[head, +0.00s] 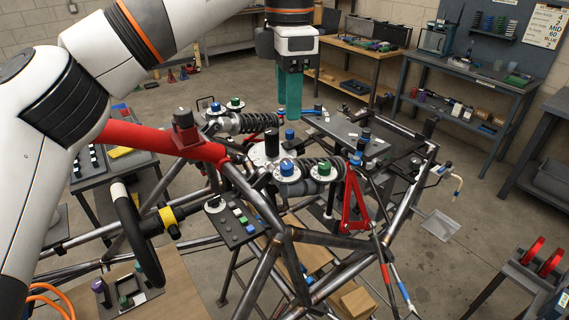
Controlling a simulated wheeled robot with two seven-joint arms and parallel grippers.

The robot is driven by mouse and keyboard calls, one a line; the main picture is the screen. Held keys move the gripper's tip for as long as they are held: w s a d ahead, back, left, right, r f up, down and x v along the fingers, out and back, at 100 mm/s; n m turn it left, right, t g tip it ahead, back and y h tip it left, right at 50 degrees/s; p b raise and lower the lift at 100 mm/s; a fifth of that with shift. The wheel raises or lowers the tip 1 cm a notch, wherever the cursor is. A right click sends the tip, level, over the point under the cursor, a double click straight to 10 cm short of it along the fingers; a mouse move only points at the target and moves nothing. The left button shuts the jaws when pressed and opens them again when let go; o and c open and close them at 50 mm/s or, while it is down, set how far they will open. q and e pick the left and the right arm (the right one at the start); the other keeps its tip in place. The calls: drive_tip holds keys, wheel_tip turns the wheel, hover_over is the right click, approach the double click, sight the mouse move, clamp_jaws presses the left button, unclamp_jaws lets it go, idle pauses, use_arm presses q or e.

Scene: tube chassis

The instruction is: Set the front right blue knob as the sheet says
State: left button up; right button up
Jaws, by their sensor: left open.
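A blue knob (288,168) sits on a white dial at the near shock absorber, beside a green knob (324,169). Another blue knob (213,108) and green knob (236,103) sit on the far-left shock absorber. I cannot tell for certain from this view which is the front right one. My left gripper (288,113) points down with teal fingers, open and empty, above and behind the near blue knob, apart from it. My right gripper is not in view.
The tube chassis (262,262) fills the middle, with a red tube (150,139) and a red bracket (356,203) near the shocks. A small tray of coloured blocks (236,225) stands in front. A workbench (465,72) is at the back right.

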sight(287, 165)
use_arm(q)
drive_tip(key=f+p, duration=0.1)
drive_tip(key=f, duration=0.6)
drive_tip(key=w+f+p, duration=0.1)
drive_tip(key=f, duration=0.3)
drive_tip(key=shift+a+f+p, duration=0.15)
drive_tip(key=shift+f+p, duration=0.15)
drive_tip(key=shift+f, duration=0.05)
drive_tip(key=shift+s+f, duration=0.15)
drive_tip(key=shift+f, duration=0.35)
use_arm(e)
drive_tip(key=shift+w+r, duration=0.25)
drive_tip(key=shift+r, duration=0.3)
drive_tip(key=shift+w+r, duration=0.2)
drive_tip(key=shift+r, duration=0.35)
